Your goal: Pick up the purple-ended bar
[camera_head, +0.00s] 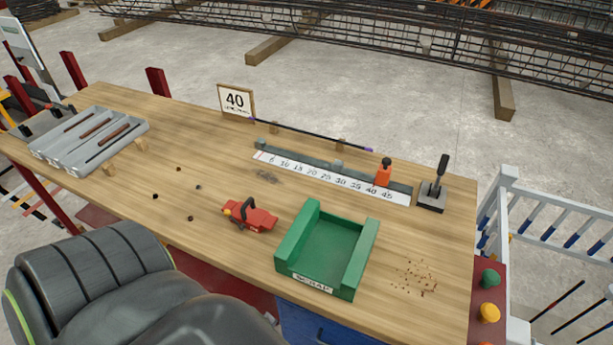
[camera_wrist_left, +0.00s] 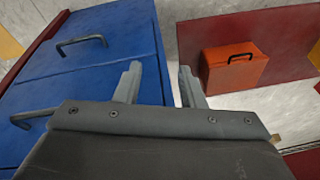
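The purple-ended bar (camera_head: 310,134) is a thin dark rod with a purple tip at each end. It lies along the back of the wooden workbench (camera_head: 210,150), behind the white measuring scale (camera_head: 330,177), apparently across small wooden blocks. My left gripper (camera_wrist_left: 160,82) shows only in the left wrist view, with its two fingers apart and nothing between them. It is away from the bar, facing a blue drawer cabinet (camera_wrist_left: 90,75). My right gripper is in neither view.
A card reading 40 (camera_head: 236,100) stands by the bar's left end. A red stop (camera_head: 383,174) and a lever (camera_head: 437,185) are at right. A green scrap tray (camera_head: 290,245), red tool (camera_head: 255,218) and grey bar tray (camera_head: 75,165) also occupy the bench. An orange toolbox (camera_wrist_left: 235,66) is below.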

